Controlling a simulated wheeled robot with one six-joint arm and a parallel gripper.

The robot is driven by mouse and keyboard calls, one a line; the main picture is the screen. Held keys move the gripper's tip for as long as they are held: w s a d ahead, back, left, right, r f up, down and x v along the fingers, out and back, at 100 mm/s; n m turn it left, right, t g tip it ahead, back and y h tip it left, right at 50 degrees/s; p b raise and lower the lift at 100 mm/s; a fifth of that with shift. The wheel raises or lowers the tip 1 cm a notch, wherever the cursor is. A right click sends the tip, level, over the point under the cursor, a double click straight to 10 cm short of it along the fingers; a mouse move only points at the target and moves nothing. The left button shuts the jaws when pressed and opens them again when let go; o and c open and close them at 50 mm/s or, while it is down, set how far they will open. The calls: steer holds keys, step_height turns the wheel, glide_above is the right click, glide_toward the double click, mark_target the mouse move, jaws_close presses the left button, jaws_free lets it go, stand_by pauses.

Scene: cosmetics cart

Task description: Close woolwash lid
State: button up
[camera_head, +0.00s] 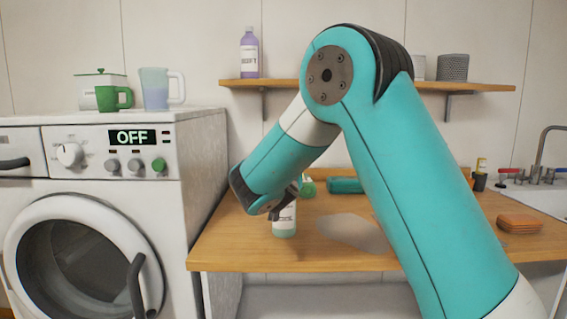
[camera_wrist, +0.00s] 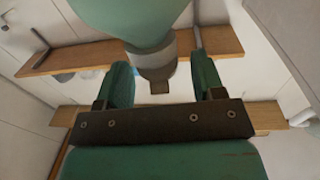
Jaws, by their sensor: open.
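A bottle (camera_head: 285,225) with a white label and pale green base stands upright on the wooden worktop, likely the woolwash. My gripper (camera_head: 281,204) is at its top and hides its lid there. In the wrist view, which appears upside down, a green bottle body (camera_wrist: 125,18) hangs from the top edge. Its grey neck (camera_wrist: 154,62) and small dark tip (camera_wrist: 158,87) lie between the two green fingers of my open gripper (camera_wrist: 162,70). Gaps show on both sides of the neck. I cannot tell clearly how the lid stands.
A washing machine (camera_head: 205,150) stands left. A wall shelf (camera_head: 290,84) holds a purple bottle (camera_head: 249,55). The sink (camera_head: 545,200) is right.

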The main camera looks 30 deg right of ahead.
steer(key=shift+w+d, duration=0.2)
steer(key=shift+w, duration=0.1)
steer(key=c, duration=0.9)
steer(key=shift+f+b, duration=0.2)
steer(key=shift+b, duration=0.2)
steer(key=shift+f+b, duration=0.25)
steer(key=shift+b, duration=1)
steer(key=shift+a+f+t+h+b, duration=0.1)
steer(key=shift+t+h+b, duration=0.25)
steer(key=shift+b, duration=0.35)
steer(key=shift+s+r+t+b, duration=0.15)
steer(key=shift+r+t+b, duration=0.1)
steer(key=shift+b, duration=0.55)
steer(key=shift+r, duration=0.15)
steer(key=o, duration=0.9)
